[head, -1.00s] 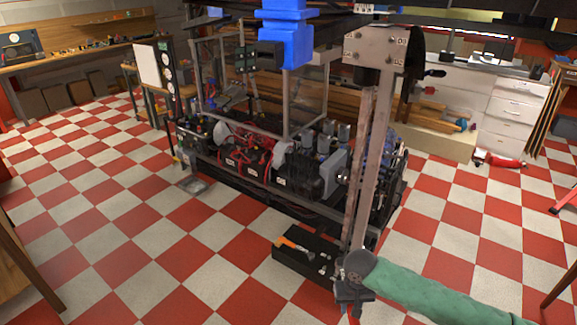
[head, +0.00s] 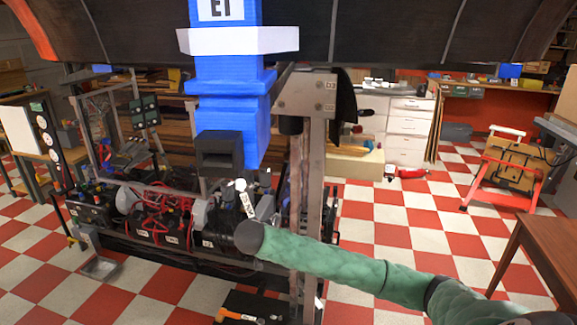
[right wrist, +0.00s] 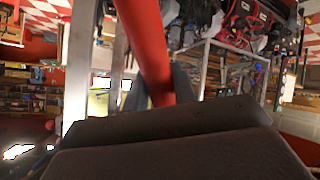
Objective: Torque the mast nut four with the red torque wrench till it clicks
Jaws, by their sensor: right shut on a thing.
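In the right wrist view my right gripper (right wrist: 176,84) is shut on the red torque wrench (right wrist: 147,42), whose red bar runs up out of the picture. In the head view my right arm, in a green sleeve, reaches in from the lower right. Its end is in front of the machine, below the blue column, and hides most of the gripper; the wrench cannot be made out there. A grey post with a bolted bracket plate (head: 306,95) stands just right of the blue column. I cannot tell which nut is mast nut four. My left gripper is not in view.
The wired machine base (head: 150,228) stands behind my arm. A black tray with an orange-handled tool (head: 235,317) lies below. The checkered floor at right is open, before a red-framed stand (head: 500,170).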

